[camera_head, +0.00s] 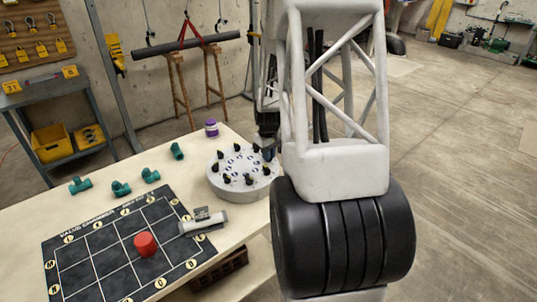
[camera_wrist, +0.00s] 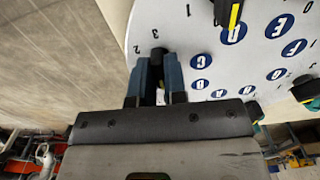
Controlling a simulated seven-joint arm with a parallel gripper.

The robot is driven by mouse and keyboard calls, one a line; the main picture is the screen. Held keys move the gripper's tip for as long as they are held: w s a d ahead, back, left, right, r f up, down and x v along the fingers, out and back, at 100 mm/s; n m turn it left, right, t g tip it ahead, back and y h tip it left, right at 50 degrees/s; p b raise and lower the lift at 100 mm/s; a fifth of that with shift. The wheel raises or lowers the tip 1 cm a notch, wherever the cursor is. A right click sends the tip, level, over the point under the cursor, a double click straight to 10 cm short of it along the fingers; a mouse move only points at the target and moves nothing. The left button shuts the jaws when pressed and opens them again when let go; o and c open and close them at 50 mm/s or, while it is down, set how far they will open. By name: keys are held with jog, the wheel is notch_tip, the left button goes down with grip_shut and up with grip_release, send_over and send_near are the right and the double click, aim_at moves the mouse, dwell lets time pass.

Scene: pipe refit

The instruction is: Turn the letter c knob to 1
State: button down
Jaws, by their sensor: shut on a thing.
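A round white dial plate (camera_head: 236,187) stands on the table, with several black knobs around its rim and blue letter discs inside. In the wrist view the white plate (camera_wrist: 185,28) fills the top right. My gripper (camera_wrist: 160,66) is shut on the black letter c knob (camera_wrist: 158,52), one blue-grey finger on each side. The blue C disc (camera_wrist: 197,62) is just right of the fingers. Printed numbers 3 and 2 show left of the knob; its pointer is hidden by the fingers. In the head view my gripper (camera_head: 267,146) is at the plate's far right edge, partly hidden.
Another black knob with a yellow mark (camera_wrist: 232,14) is close by. A purple-capped jar (camera_head: 211,128) and several green pipe fittings (camera_head: 121,188) lie left of the plate. A black grid mat (camera_head: 110,259) holds a red cylinder (camera_head: 145,244); a grey clamp-like part (camera_head: 205,222) lies at its edge.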

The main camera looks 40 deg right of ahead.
jog(key=m, duration=1.1)
dwell(0.3)
jog(key=shift+m, duration=0.3)
jog(key=c, duration=1.2)
grip_release()
jog(key=shift+o, duration=0.2)
jog(key=shift+r, duration=3.95)
